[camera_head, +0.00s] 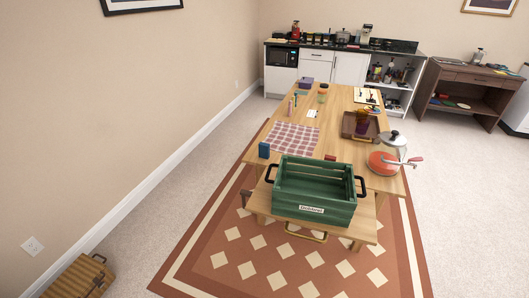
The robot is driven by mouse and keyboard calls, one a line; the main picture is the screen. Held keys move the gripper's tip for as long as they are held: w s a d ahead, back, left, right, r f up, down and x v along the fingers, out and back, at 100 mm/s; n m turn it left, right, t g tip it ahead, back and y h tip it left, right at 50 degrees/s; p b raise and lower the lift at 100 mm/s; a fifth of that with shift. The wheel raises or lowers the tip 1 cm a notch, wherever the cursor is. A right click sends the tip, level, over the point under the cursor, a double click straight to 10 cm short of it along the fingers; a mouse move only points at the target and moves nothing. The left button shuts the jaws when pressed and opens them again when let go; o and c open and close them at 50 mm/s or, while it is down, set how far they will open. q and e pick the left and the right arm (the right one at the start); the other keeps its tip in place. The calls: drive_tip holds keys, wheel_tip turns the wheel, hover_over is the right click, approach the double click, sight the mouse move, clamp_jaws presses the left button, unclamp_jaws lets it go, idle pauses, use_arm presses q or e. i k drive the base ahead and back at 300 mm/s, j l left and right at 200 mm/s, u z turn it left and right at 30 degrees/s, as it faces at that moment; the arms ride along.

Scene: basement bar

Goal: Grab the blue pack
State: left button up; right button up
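A small blue pack (264,150) stands near the left edge of the wooden table (335,128), just left of the green crate's far corner and at the near left end of the checked cloth. It looks upright, and nothing seems to cover it. Neither of my grippers shows in the head view.
A wooden case (82,280) sits at lower left. Carpet is open on both sides.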

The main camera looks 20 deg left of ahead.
sight(263, 147)
drive_tip(key=i+j, duration=0.1)
drive_tip(key=j, duration=0.3)
drive_tip(key=i+j, duration=0.1)
drive_tip(key=j, duration=0.25)
drive_tip(key=i+j, duration=0.1)
drive_tip(key=j, duration=0.3)
drive_tip(key=i+j, duration=0.1)
drive_tip(key=j, duration=0.3)
